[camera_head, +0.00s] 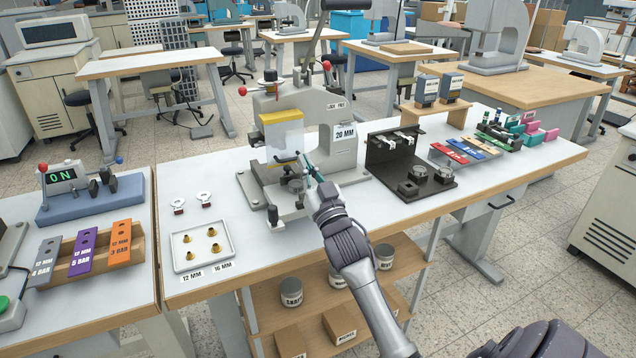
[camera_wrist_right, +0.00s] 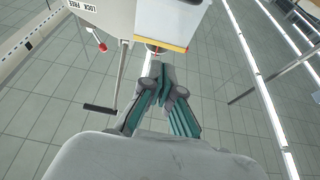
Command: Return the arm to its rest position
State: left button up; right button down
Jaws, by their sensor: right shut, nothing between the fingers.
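My right arm (camera_head: 358,262) reaches in from the lower right over the white workbench (camera_head: 400,215). My right gripper (camera_head: 307,164) is at the front of the grey stamping press (camera_head: 318,105), just below and right of its white and yellow guard (camera_head: 284,135). In the right wrist view the gripper (camera_wrist_right: 160,72) has its teal fingers together with nothing between them. The guard's yellow edge (camera_wrist_right: 160,42) is just beyond the fingertips there; whether they touch cannot be told. My left gripper is not in view.
A tray (camera_head: 203,260) with brass pieces lies left of my arm. A black fixture (camera_head: 390,165) stands to its right, with coloured blocks (camera_head: 462,150) beyond. The press's long lever (camera_head: 318,35) rises above. The bench front between tray and fixture is mostly bare.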

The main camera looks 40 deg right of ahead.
jog(key=v, duration=0.8)
jog(key=s+a+f+n+g+y, duration=0.15)
jog(key=s+a+f+g, duration=0.3)
jog(key=f, duration=0.45)
jog(key=s+a+f+n+g+y, duration=0.1)
jog(key=s+a+f+g+y, duration=0.1)
jog(key=s+a+f+g, duration=0.5)
jog(key=s+a+f+n+g+y, duration=0.1)
jog(key=s+a+f+g, duration=0.2)
jog(key=s+f, duration=0.3)
jog(key=s+a+f+n+g+y, duration=0.15)
jog(key=s+a+f+g, duration=0.25)
jog(key=s, duration=0.5)
notch_tip(320, 180, down, 24)
jog(key=s+g+p, duration=0.2)
jog(key=p, duration=0.2)
jog(key=s+d+f+p, duration=0.2)
jog(key=s+d+f, duration=0.1)
jog(key=s+f, duration=0.8)
jog(key=s, duration=0.4)
jog(key=shift+s+f+n+h, duration=0.25)
jog(key=shift+f+n+h, duration=0.05)
